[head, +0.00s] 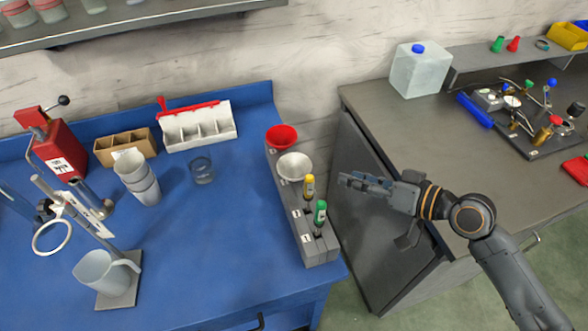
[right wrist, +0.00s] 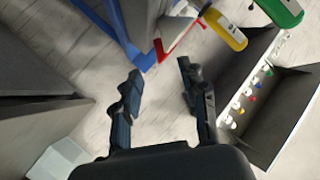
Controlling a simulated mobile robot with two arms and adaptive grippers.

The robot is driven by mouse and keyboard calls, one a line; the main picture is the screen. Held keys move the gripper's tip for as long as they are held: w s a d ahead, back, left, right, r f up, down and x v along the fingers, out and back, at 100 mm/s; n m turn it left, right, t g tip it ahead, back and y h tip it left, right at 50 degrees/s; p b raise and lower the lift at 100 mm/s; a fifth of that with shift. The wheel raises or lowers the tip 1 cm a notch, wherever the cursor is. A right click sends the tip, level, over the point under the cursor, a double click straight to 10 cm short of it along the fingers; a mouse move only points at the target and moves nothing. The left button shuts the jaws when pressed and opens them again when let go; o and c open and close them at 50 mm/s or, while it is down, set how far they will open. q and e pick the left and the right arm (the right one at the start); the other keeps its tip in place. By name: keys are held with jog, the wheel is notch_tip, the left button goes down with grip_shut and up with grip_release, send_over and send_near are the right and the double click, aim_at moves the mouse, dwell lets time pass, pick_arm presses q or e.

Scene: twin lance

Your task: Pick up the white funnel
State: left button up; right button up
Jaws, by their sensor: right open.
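The white funnel (head: 294,166) sits mouth up in the grey rack (head: 318,249) along the right end of the blue table, between a red funnel (head: 281,136) and two upright tools with yellow (head: 309,186) and green (head: 320,213) handles. My right gripper (head: 345,179) is open and empty, to the right of the rack and apart from the funnel. In the right wrist view my gripper's fingers (right wrist: 160,69) are spread, with yellow (right wrist: 226,30) and green (right wrist: 281,10) handles near the top. My left gripper is not in view.
Stacked cups (head: 138,176), a glass (head: 202,170), a white divided bin (head: 198,127) and a ring stand (head: 117,287) occupy the blue table (head: 220,250). A grey bench (head: 385,115) with a clear container (head: 420,70) stands right, across a gap.

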jog(key=p, duration=0.2)
send_near(302, 167)
jog(key=w+a, duration=0.3)
jog(key=p+x, duration=0.1)
jog(key=x, duration=0.2)
jog(key=p+x, duration=0.1)
jog(key=x, duration=0.1)
jog(key=shift+a+f, duration=0.35)
jog(key=shift+a, duration=0.05)
jog(key=shift+s+d, duration=0.1)
grip_shut()
